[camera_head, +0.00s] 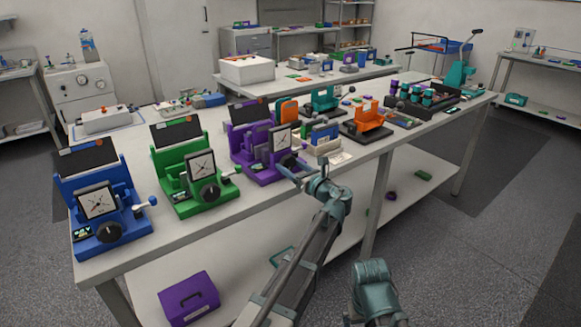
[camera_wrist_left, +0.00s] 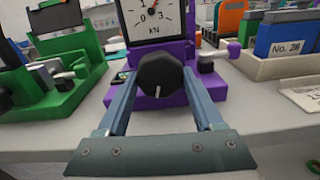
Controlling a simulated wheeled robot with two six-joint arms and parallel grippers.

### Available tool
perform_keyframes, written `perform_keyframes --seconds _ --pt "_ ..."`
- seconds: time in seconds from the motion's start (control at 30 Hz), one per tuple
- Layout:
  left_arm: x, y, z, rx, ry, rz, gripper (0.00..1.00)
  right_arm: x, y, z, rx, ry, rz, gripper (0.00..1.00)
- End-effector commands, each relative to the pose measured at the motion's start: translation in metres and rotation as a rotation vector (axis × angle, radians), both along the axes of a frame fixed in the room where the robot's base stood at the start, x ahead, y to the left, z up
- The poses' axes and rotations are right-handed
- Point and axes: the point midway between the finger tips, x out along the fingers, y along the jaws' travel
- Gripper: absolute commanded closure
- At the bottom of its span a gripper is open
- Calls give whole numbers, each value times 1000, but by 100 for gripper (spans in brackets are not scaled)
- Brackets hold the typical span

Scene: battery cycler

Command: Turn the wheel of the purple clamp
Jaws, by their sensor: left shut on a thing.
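The purple clamp (camera_head: 254,148) stands on the long white table, with a square dial gauge (camera_head: 282,138) on its front. In the left wrist view the dial (camera_wrist_left: 152,18) reads in kN. Below it is the black faceted wheel (camera_wrist_left: 160,76) with a white mark pointing downward. My left gripper (camera_head: 289,163) reaches the clamp's front. In the left wrist view its two fingers lie on either side of the wheel, shut on it. In the head view the gripper partly hides the wheel. My right gripper is not in view.
A green clamp (camera_head: 197,182) and a blue clamp (camera_head: 100,207) stand to the left. A cream tray (camera_head: 322,147) with upright blue items sits close on the right. A purple lever knob (camera_wrist_left: 234,49) is just right of the wheel. The table's front edge is clear.

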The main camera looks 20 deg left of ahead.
Motion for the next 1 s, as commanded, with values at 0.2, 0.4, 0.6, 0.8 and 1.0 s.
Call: perform_keyframes --seconds 0.2,0.4,0.6,0.8,1.0 --pt "0 0 0 -9 -12 1 87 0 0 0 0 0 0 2" --pt "0 0 0 -65 -81 2 87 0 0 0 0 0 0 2" --pt "1 -1 0 -155 -196 2 87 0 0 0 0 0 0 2" --pt "1 -1 0 -243 -310 2 87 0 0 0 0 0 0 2" --pt "1 -2 0 -312 -398 2 87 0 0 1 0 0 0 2"
